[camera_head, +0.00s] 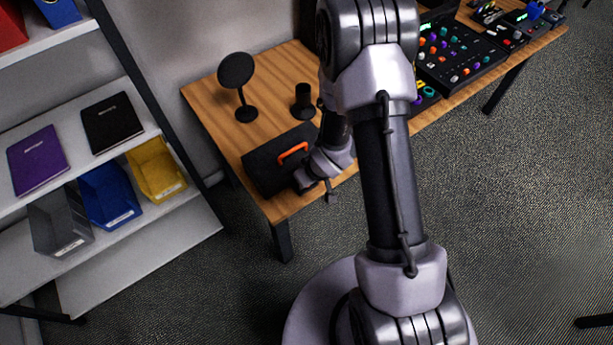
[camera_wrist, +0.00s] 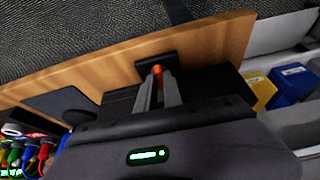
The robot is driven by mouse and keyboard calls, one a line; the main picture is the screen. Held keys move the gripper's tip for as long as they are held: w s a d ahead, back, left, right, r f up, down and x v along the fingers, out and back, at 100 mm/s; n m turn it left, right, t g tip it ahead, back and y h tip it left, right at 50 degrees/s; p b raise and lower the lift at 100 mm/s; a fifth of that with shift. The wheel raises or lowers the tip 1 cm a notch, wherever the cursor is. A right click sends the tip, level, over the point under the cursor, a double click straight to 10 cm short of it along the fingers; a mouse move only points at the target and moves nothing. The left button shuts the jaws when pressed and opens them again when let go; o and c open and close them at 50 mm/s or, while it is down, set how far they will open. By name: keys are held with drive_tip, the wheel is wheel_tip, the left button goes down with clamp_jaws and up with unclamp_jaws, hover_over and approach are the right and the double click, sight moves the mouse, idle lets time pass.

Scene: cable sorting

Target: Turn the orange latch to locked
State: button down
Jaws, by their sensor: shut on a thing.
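The orange latch (camera_wrist: 157,70) shows as a small orange piece on a dark square base near the table's front edge in the wrist view. My gripper (camera_wrist: 158,78) is shut on the latch, with a grey finger on each side of it. The fingers cover most of the latch, so its turn angle cannot be told.
A round-headed stand (camera_head: 237,80) and a short black cylinder (camera_head: 303,102) stand behind. A shelf with yellow (camera_head: 157,168) and blue (camera_head: 108,195) bins is at left.

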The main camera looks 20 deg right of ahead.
drive_tip(key=shift+n, duration=0.3)
idle(0.4)
drive_tip(key=c, duration=1.8)
unclamp_jaws()
drive_tip(key=shift+o, duration=0.2)
drive_tip(key=p+v, duration=0.8)
drive_tip(key=v, duration=0.9)
drive_tip(key=shift+d+r, duration=0.15)
drive_tip(key=shift+d, duration=0.1)
drive_tip(key=shift+s, duration=0.1)
